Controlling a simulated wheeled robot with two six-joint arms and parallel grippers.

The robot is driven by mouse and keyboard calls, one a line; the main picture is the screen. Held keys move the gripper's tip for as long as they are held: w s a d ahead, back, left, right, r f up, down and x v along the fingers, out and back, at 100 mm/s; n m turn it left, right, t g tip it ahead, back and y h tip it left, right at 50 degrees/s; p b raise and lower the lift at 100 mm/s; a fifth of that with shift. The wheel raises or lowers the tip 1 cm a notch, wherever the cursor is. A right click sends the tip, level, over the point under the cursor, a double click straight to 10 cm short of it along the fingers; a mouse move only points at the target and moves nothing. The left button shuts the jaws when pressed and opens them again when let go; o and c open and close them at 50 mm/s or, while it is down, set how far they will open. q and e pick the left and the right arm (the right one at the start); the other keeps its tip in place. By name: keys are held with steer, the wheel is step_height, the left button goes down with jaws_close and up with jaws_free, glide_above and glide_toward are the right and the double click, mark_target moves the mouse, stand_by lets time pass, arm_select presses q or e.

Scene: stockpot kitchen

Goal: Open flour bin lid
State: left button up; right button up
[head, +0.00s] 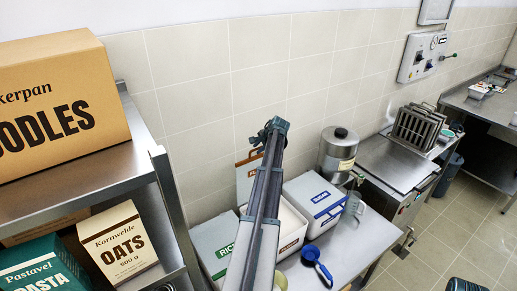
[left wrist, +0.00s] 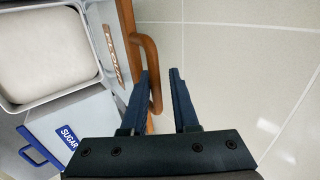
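The flour bin's lid (head: 246,178) stands raised, about upright, near the tiled wall in the head view, partly hidden by my left arm. In the left wrist view the lid (left wrist: 113,50) shows nearly edge-on with its FLOUR label. The bin (left wrist: 97,78) is open beside it, with pale flour (left wrist: 48,45) inside. My left gripper (head: 264,137) is at the lid's upper edge. In the left wrist view its fingers (left wrist: 160,75) are apart, with the brown lid handle (left wrist: 155,70) partly between them, close to the left finger. No right gripper can be made out.
A sugar bin (head: 316,200) with a blue-edged lid and a rice bin (head: 215,243) flank the flour bin. A blue scoop (head: 318,267) lies on the steel counter (head: 345,255). A steel pot (head: 338,152) stands behind. A shelf (head: 95,165) with boxes stands at left.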

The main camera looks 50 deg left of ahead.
arm_select(q)
steer(key=shift+s+f, duration=0.1)
steer(key=shift+s+d+f+b, duration=0.1)
steer(key=shift+d+f+b, duration=0.1)
steer(key=shift+d+b, duration=0.25)
steer(key=s+d+f+y+b, duration=0.1)
steer(key=d+f+b, duration=0.6)
steer(key=d, duration=0.5)
steer(key=s+d+f+y+b, duration=0.1)
steer(key=d+f+b, duration=0.7)
steer(key=d, duration=0.5)
steer(key=shift+b, duration=1.1)
steer(key=shift+w, duration=0.1)
